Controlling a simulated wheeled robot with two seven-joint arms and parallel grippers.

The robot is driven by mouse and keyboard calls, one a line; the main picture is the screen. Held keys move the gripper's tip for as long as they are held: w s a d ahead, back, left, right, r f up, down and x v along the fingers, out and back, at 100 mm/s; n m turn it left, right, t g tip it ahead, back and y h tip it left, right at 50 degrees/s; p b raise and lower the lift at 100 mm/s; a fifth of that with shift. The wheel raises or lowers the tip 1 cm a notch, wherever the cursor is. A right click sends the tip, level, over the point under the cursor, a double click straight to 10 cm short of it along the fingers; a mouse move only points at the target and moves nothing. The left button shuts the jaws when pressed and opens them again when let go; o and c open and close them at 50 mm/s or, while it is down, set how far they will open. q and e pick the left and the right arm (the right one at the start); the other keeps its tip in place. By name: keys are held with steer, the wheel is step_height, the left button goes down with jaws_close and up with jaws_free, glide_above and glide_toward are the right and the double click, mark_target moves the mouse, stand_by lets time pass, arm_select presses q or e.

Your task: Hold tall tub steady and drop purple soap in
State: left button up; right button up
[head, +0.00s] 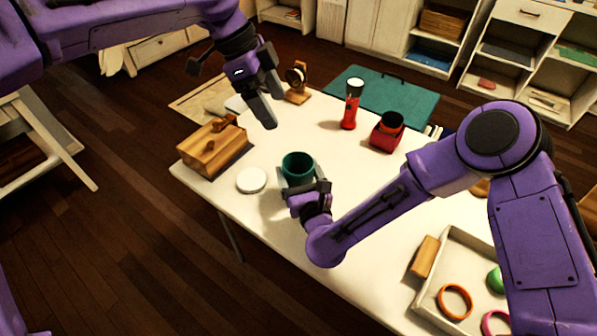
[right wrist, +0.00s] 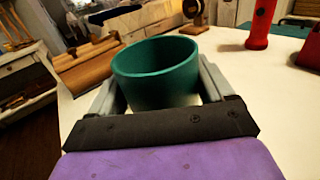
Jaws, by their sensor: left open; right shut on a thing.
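The tall tub is a dark green, open-topped cup (head: 298,167) standing upright near the table's left front edge. It also shows in the right wrist view (right wrist: 157,78), between the two grey fingers. My right gripper (head: 303,188) is shut on the tub, one finger on each side. My left gripper (head: 269,110) is open and empty, above the table, behind and to the left of the tub. I see no purple soap in either view. The inside bottom of the tub is hidden.
A white round lid (head: 252,180) lies left of the tub, near a wooden box (head: 212,146). A red flashlight (head: 351,105) and a red box (head: 387,131) stand farther back. A tray (head: 429,296) with rings is at front right. The table's middle is mostly clear.

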steer(key=o, duration=0.9)
steer(key=v, duration=1.1)
steer(key=shift+s, duration=0.15)
steer(key=shift+s+d, duration=0.15)
steer(key=shift+s, duration=0.2)
